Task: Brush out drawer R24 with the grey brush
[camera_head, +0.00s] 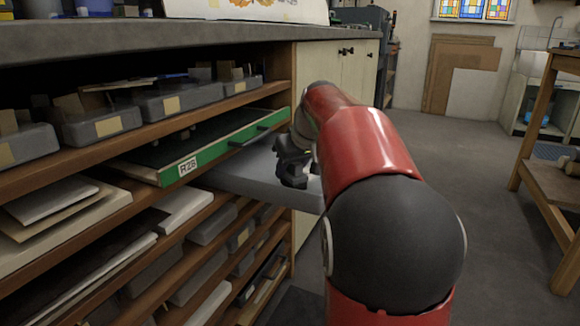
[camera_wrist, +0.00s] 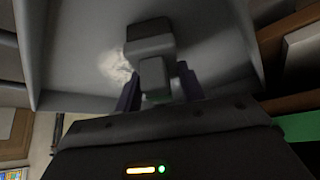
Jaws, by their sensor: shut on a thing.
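A grey drawer (camera_head: 245,176) is pulled out of the shelf unit, below a green-fronted drawer. My gripper (camera_head: 292,175) is over its outer right part, partly hidden by my red arm. In the wrist view the pale grey drawer floor (camera_wrist: 75,45) fills most of the picture. The dark fingers of my gripper (camera_wrist: 157,88) are shut on a grey block-shaped thing, which looks like the grey brush (camera_wrist: 150,40). A whitish patch of dust (camera_wrist: 116,66) lies on the floor just left of it. Brush contact with the floor is unclear. No label shows on the grey drawer.
The green-fronted drawer (camera_head: 215,150) sticks out just above; its label seems to read R26 or R28. Grey bins (camera_head: 100,124) stand on the shelf above, and paper sheets (camera_head: 70,215) lie below left. A wooden table (camera_head: 545,130) stands right, with open floor between.

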